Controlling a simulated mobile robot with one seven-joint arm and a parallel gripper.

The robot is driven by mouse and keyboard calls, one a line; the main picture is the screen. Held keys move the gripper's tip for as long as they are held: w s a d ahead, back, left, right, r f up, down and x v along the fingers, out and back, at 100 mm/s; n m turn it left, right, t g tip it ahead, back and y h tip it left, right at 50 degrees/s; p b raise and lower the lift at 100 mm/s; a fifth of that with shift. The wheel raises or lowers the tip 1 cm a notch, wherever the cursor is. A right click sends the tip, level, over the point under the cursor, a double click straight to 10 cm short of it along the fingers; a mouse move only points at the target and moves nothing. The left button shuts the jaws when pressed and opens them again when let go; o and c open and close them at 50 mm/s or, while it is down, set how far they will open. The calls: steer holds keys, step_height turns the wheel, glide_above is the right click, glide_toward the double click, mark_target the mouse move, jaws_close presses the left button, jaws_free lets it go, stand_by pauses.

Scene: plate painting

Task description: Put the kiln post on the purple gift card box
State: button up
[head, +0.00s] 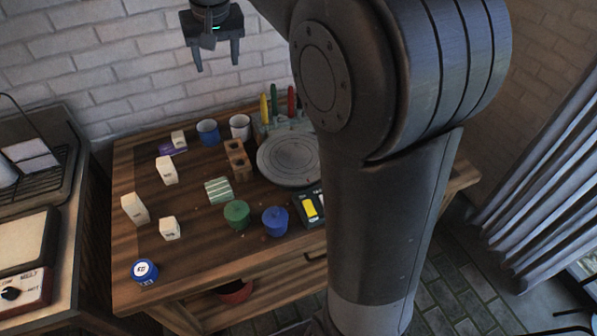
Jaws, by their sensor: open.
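A flat purple box (165,151), which looks like the gift card box, lies at the back left of the wooden table. A small pale block (178,139), possibly the kiln post, overlaps its far edge and appears to rest on it; the exact contact is too small to tell. Other pale upright blocks stand nearby: one just in front of the box (167,171), one at the left edge (135,209), and a shorter one (169,229). My gripper (216,67) is open and empty, fingers pointing down, high above the back of the table.
A blue cup (208,132) and a white cup (240,127) stand right of the purple box. A brown holed block (237,160), a grey wheel (288,161), green (236,215) and blue (275,221) lidded pots, and a striped block (218,190) occupy the middle and right.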

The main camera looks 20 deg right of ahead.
steer(key=s+d+f, duration=0.2)
steer(key=s+f, duration=0.1)
steer(key=s, duration=0.6)
steer(key=s+d+f+t, duration=0.1)
steer(key=s+d+f, duration=0.1)
steer(key=s, duration=0.8)
steer(key=s+d+f+t, duration=0.1)
steer(key=s+d+f, duration=0.1)
steer(key=s, duration=0.8)
steer(key=shift+d+f, duration=0.2)
steer(key=shift+f, duration=0.7)
